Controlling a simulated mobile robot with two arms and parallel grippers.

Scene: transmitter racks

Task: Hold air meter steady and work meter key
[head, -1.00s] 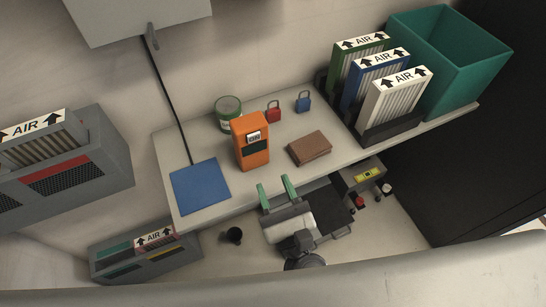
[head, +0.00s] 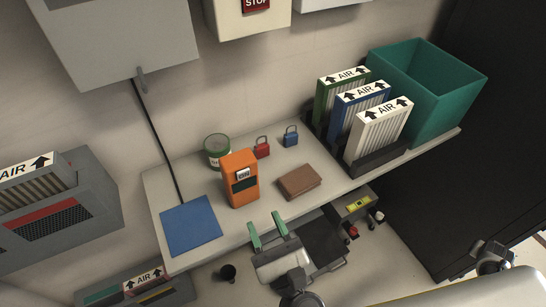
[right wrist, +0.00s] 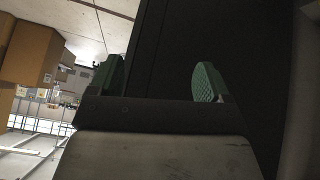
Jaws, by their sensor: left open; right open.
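The orange air meter (head: 240,180) stands upright on the shelf in the head view, with a small pale display and a dark panel on its front. The meter key is too small to make out. My left gripper (head: 267,231) has green fingers spread apart and empty, at the shelf's front edge, below and to the right of the meter and not touching it. My right gripper (right wrist: 158,80) is open and empty in the right wrist view, in front of a dark surface. In the head view only a part of my right arm shows at the lower right.
On the shelf (head: 290,215) are a blue mat (head: 191,226), a green-and-white can (head: 217,150), a red padlock (head: 262,149), a blue padlock (head: 290,138) and a brown wallet-like block (head: 300,181). Air filters (head: 379,130) and a teal bin (head: 440,100) fill its right end.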

